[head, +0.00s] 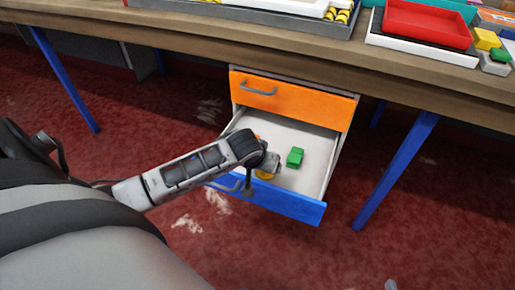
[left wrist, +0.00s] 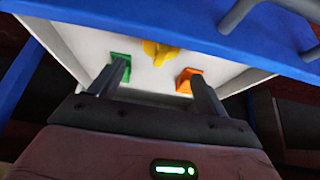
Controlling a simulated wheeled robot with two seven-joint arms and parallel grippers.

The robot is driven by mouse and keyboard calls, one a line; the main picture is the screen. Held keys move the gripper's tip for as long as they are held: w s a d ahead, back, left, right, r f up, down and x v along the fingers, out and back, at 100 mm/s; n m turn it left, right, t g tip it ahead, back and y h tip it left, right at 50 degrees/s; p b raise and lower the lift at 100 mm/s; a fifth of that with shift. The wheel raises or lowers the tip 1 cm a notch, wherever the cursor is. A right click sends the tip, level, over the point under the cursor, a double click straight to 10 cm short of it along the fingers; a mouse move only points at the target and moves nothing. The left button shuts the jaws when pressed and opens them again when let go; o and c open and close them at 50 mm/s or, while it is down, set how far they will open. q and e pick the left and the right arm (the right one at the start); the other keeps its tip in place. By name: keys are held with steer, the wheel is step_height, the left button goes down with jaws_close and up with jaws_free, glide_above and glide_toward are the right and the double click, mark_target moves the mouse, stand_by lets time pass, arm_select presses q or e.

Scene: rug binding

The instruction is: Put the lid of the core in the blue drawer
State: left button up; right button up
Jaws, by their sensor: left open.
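The blue drawer (head: 290,204) is pulled open under the workbench, below a shut orange drawer. A green piece (head: 295,157), a yellow piece (head: 265,175) and an orange piece (left wrist: 184,80) lie on its white floor. The yellow piece also shows in the left wrist view (left wrist: 156,52). I cannot tell which piece, if any, is the lid of the core. My left gripper (head: 270,168) is over the open drawer. In the left wrist view its fingers (left wrist: 158,72) are apart with nothing between them, the yellow piece lying beyond. My right gripper is not in view.
The orange drawer front (head: 290,101) is above the open drawer. On the workbench (head: 200,40) are a red tray (head: 428,22), a grey tray with yellow-and-black items, and small yellow, green and grey pieces at the right edge. Blue table legs (head: 398,170) stand at either side.

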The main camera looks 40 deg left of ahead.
arm_select(q)
steer(key=a+p+v, duration=0.1)
steer(key=v, duration=0.5)
steer(key=s+d+r+m+t+h, duration=0.1)
steer(key=s+d+m+t+h, duration=0.1)
steer(key=s+d, duration=0.3)
steer(key=s+d+r+m+t+h, duration=0.2)
steer(key=s+d, duration=0.4)
steer(key=d, duration=0.5)
steer(key=shift+s+r+m+t+h, duration=0.3)
steer(key=shift+m+t+h, duration=0.1)
steer(key=shift+t+h, duration=0.4)
